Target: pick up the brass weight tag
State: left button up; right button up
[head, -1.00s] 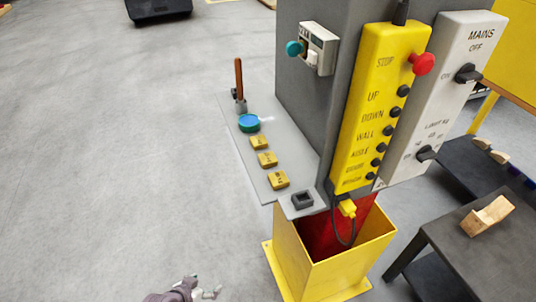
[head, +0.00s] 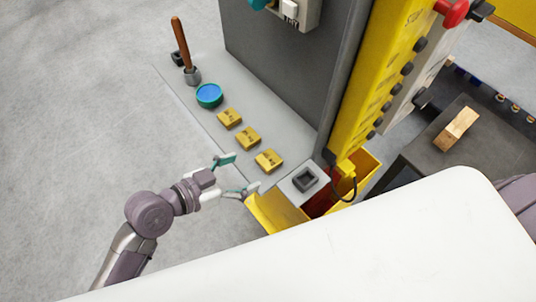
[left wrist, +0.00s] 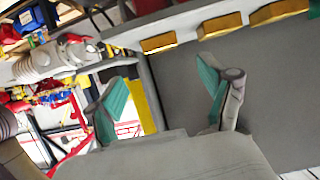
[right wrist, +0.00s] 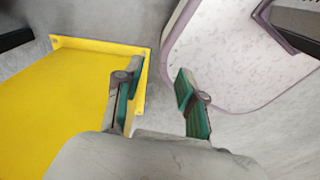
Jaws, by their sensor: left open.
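Three brass-coloured weight blocks lie in a row on the grey shelf (head: 205,125): a far one (head: 229,118), a middle one (head: 247,138) and a near one (head: 269,160). Each has small dark markings that I cannot read. In the left wrist view, blocks show along the top edge (left wrist: 158,43) (left wrist: 220,25) (left wrist: 278,11), beyond the fingertips. My left gripper (head: 235,175) is open and empty, just off the shelf's left edge beside the near block, not touching it. My right gripper (right wrist: 160,92) is open and empty, away from the blocks.
A grey cabinet (head: 285,70) rises behind the shelf, with a yellow button pendant (head: 375,70). A blue-green disc (head: 209,95) and a wooden-handled tool (head: 181,45) stand farther along. A black square socket (head: 305,180) sits at the near end above a yellow post (head: 275,212). Floor to the left is clear.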

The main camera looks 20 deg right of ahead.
aim_at(266, 160)
pick_arm(q)
jog(key=shift+x, duration=1.25)
jog(key=shift+w+d+f, duration=0.1)
jog(key=shift+w+f, duration=0.05)
jog(key=shift+w, duration=0.1)
jog(key=shift+w+d+p, duration=0.1)
jog(key=shift+d+p, duration=0.15)
jog(key=shift+p, duration=0.15)
jog(key=p+x, duration=0.1)
jog(key=x, duration=0.3)
jog(key=shift+d+f+p, duration=0.25)
jog(key=shift+f+p, duration=0.05)
jog(key=shift+f, duration=0.05)
jog(key=shift+a, duration=0.1)
jog(key=c, duration=1.3)
pick_arm(e)
jog(key=r, duration=0.1)
jog(key=w+r, duration=0.1)
jog(key=shift+a+r, duration=0.25)
jog(key=shift+r, duration=0.1)
